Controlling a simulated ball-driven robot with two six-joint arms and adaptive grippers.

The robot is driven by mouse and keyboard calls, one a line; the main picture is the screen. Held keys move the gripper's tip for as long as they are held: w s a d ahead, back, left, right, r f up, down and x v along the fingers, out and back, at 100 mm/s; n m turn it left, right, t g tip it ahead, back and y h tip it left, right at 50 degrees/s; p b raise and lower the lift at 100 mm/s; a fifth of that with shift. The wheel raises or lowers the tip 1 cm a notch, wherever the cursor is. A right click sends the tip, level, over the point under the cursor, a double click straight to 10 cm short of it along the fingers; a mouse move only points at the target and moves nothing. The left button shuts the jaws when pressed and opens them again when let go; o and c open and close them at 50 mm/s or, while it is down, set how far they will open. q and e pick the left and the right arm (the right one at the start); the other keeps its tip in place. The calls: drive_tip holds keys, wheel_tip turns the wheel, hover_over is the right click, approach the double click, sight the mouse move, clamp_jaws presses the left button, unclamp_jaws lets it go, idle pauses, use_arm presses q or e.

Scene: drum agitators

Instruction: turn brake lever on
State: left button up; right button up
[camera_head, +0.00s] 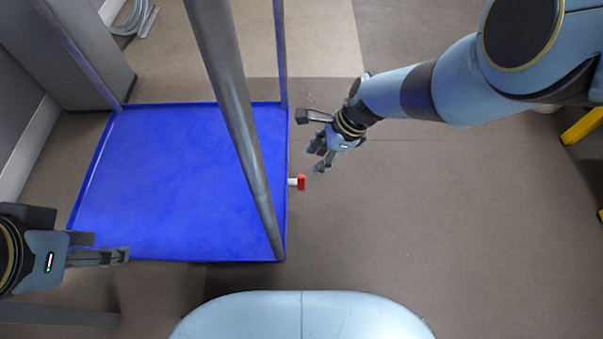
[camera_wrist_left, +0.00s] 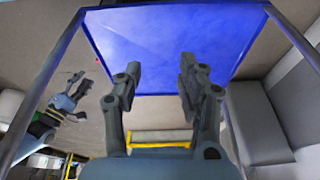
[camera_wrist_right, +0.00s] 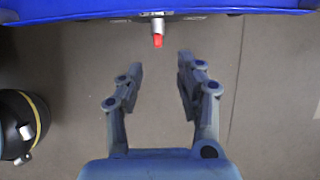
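The red-tipped brake lever (camera_head: 300,183) sticks out from the right edge of the blue platform (camera_head: 180,180) on a short white stem. In the right wrist view the red lever (camera_wrist_right: 157,41) is just beyond and between my fingertips. My right gripper (camera_head: 312,143) is open and empty, beside the platform's right edge and a little above the lever in the head view; it does not touch the lever. My left gripper (camera_head: 110,255) is at the platform's lower left corner; the left wrist view shows its fingers (camera_wrist_left: 158,80) apart with nothing between them.
A grey metal post (camera_head: 228,95) rises across the platform. Yellow bars (camera_head: 583,126) show at the right edge. The floor right of the platform is clear.

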sight(303, 177)
drive_tip(key=b+x, duration=0.1)
drive_tip(key=x, duration=0.1)
drive_tip(key=b+x, duration=0.2)
drive_tip(key=shift+s+f+b, duration=0.2)
drive_tip(key=shift+f+b, duration=0.1)
drive_tip(key=shift+f, duration=0.05)
drive_tip(key=shift+a+f, duration=0.2)
drive_tip(key=shift+f, duration=0.1)
drive_tip(key=shift+b+x, duration=1)
drive_tip(key=shift+b, duration=0.05)
use_arm(q)
wheel_tip(303, 177, down, 9)
drive_tip(key=w+t+b, duration=0.1)
drive_tip(key=w+t, duration=0.1)
drive_tip(key=t, duration=0.6)
use_arm(e)
drive_tip(key=shift+a+f, duration=0.3)
drive_tip(key=shift+f, duration=0.35)
drive_tip(key=shift+b+x, duration=0.9)
drive_tip(key=shift+x, duration=0.1)
drive_tip(key=shift+w, duration=0.15)
use_arm(q)
drive_tip(key=w+d+r+t+h, duration=0.1)
drive_tip(key=w+r+t, duration=0.3)
drive_tip(key=r, duration=0.3)
drive_tip(key=shift+w+d+m, duration=0.25)
drive_tip(key=shift+w+m, duration=0.15)
drive_tip(key=shift+w, duration=0.05)
use_arm(e)
clamp_jaws()
